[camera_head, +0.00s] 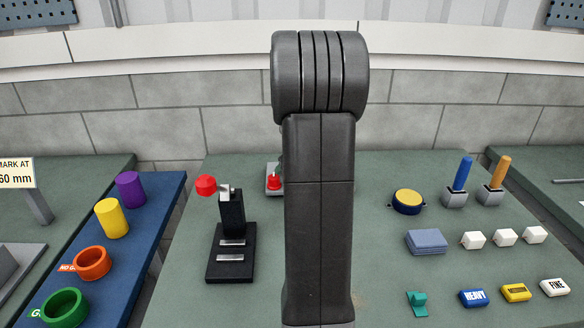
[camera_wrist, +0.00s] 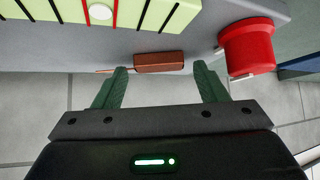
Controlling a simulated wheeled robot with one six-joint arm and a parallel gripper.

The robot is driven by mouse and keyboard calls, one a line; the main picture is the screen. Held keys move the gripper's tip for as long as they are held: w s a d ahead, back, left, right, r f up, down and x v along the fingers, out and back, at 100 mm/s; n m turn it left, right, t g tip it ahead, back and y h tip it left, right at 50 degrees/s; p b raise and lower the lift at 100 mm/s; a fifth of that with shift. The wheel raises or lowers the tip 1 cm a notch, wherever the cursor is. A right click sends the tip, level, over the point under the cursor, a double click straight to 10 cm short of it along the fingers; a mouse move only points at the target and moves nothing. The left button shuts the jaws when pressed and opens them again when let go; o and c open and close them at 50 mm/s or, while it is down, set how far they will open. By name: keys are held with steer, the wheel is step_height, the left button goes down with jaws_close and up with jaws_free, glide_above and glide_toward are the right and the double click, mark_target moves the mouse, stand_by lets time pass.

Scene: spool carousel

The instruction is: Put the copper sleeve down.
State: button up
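I cannot make out a copper sleeve for certain in either view. In the wrist view my gripper (camera_wrist: 160,72) has its two green fingers spread wide, with nothing held between them. A brown, copper-toned block (camera_wrist: 158,62) with a thin rod on its left shows beyond the fingertips, against a grey surface. Gaps show between the block and both fingers; its distance from them is unclear. In the head view my upright arm fills the middle and hides my gripper and what lies behind it.
The wrist view shows a slotted yellow-green panel (camera_wrist: 75,12) and a red cup-shaped part (camera_wrist: 248,46). In the head view a black stand (camera_head: 232,240) with a red knob is left of my arm. A blue board (camera_head: 140,237) holds coloured cups and cylinders. Small blocks lie right.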

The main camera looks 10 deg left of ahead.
steer(key=shift+r, duration=0.1)
steer(key=shift+r+p, duration=0.15)
steer(key=shift+p, duration=0.2)
steer(key=b+v, duration=0.1)
steer(key=v, duration=1.1)
